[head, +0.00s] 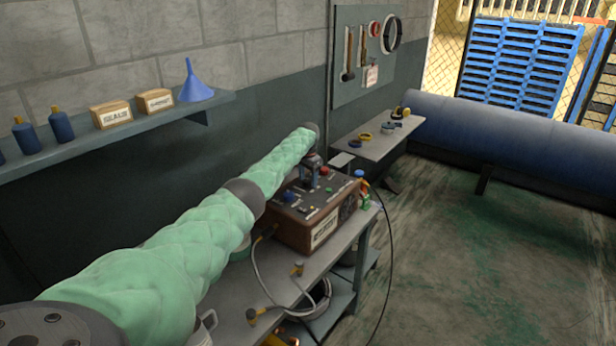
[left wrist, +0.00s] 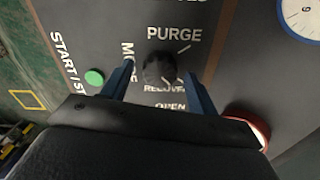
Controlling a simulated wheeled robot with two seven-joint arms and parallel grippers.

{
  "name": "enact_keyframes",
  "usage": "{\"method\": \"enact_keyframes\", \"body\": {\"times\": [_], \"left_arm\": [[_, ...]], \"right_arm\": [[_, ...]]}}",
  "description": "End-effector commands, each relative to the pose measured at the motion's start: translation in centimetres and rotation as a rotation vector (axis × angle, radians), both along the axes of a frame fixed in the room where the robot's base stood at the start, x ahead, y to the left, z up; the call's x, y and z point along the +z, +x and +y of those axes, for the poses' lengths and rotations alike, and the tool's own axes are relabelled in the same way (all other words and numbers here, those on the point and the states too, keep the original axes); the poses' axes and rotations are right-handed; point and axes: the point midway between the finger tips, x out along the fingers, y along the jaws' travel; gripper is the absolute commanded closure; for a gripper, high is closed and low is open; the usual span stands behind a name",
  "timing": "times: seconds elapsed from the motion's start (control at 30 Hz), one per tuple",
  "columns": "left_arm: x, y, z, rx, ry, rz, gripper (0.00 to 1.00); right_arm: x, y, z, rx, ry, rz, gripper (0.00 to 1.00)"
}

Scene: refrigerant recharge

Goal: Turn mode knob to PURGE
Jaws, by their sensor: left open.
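The mode knob (left wrist: 158,68) is a round black knob on the dark machine panel in the left wrist view. PURGE is printed above it, MODE to its left and RECOVER, partly covered, below. White marks lie at its upper right and lower right; I cannot tell where its pointer stands. My left gripper (left wrist: 159,72) is open, one blue finger on each side of the knob; contact cannot be made out. In the head view the left gripper (head: 312,168) is small, above the brown machine (head: 305,228). My right gripper is not in view.
A green button (left wrist: 94,77) is left of the knob, a gauge (left wrist: 302,18) at the upper right and a red-rimmed part (left wrist: 250,125) at the lower right. The machine stands on a grey bench (head: 285,285) with hoses. Open floor (head: 470,270) lies to the right.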

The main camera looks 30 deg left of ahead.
Motion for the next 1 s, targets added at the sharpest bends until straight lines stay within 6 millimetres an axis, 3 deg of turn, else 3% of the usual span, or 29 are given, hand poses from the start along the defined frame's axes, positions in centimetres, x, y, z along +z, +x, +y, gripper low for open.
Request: {"method": "enact_keyframes", "body": {"times": [0.27,0.5,0.53,1.0], "left_arm": [[-0.23,0.0,-0.01,0.0,0.0,0.0,0.41],[-0.21,0.0,-0.01,0.0,0.0,0.0,0.84],[-0.21,0.0,-0.01,0.0,0.0,0.0,0.85],[-0.14,0.05,-0.05,0.118,0.0,-0.001,0.85]], "right_arm": [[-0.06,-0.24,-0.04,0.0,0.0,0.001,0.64],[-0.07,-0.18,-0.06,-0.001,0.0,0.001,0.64],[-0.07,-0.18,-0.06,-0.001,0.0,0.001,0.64],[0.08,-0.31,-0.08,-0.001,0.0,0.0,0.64]]}}
